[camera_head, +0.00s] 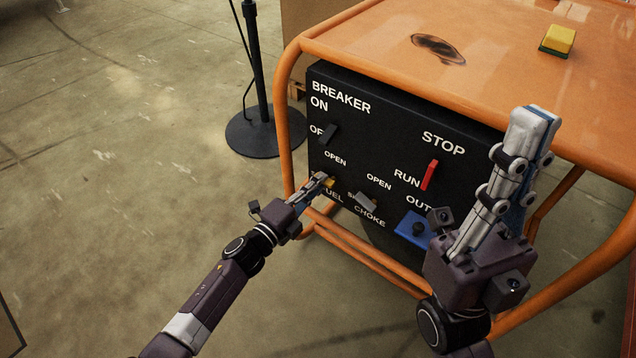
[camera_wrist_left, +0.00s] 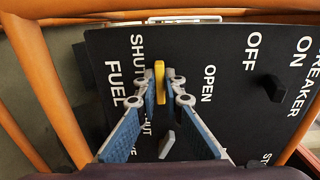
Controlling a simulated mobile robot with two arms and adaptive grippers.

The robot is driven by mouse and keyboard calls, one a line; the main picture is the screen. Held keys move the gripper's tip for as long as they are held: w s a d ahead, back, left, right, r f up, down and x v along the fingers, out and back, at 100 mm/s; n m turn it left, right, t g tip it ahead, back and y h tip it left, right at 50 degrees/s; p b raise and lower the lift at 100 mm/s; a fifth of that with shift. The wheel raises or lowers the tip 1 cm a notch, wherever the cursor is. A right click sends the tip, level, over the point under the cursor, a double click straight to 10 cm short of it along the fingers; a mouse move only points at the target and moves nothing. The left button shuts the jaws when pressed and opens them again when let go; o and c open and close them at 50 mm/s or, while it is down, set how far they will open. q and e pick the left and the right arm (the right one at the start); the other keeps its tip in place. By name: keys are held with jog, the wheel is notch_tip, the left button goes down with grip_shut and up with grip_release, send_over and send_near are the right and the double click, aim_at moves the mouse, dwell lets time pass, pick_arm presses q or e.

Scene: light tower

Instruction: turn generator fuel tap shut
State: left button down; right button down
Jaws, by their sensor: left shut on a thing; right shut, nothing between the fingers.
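The generator (camera_head: 400,150) has an orange frame and a black front panel with white lettering. The yellow fuel tap (camera_wrist_left: 159,82) is at the panel's lower left, between the words SHUT and OPEN. My left gripper (camera_wrist_left: 160,88) is shut on the tap, one finger on each side; in the head view the gripper (camera_head: 322,182) hides most of the tap. In the left wrist view the tap lies lengthwise between the fingertips. My right gripper (camera_head: 532,120) is shut and empty, raised in front of the panel's right side, pointing up.
A yellow and green sponge-like block (camera_head: 558,40) lies on the orange top. A black post (camera_head: 256,80) stands to the left.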

pick_arm(q)
jog(key=c, duration=2)
grip_release()
jog(key=shift+c, duration=0.2)
jog(key=v, duration=1.2)
jog(key=shift+f, duration=0.1)
